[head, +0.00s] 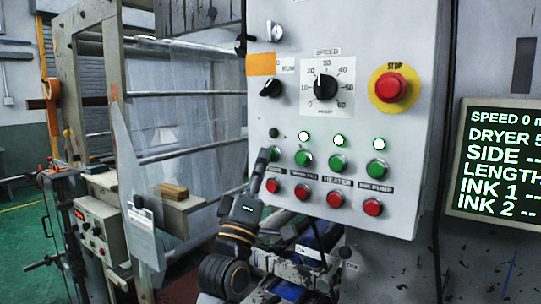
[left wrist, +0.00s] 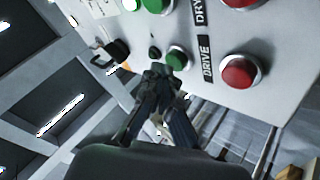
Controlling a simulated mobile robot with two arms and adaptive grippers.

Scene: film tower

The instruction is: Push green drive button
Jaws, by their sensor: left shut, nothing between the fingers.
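The green drive button (left wrist: 177,59) shows in the left wrist view between a dark lamp (left wrist: 155,52) and the DRIVE label (left wrist: 207,58). In the head view this button (head: 275,153) is at the left end of the green row, partly behind my left gripper. My left gripper (head: 263,156) is shut and empty, its tips at the button. In the left wrist view its fingertips (left wrist: 160,72) overlap the button's near edge; I cannot tell whether they touch it. The drive lamp (head: 274,134) is unlit. My right gripper is not in view.
A red button (head: 272,185) sits below the drive button. Other green buttons (head: 303,158) with lit lamps stand to its right. A speed dial (head: 325,88) and red STOP button (head: 390,88) are higher on the panel (head: 420,130). A screen (head: 497,160) is at right.

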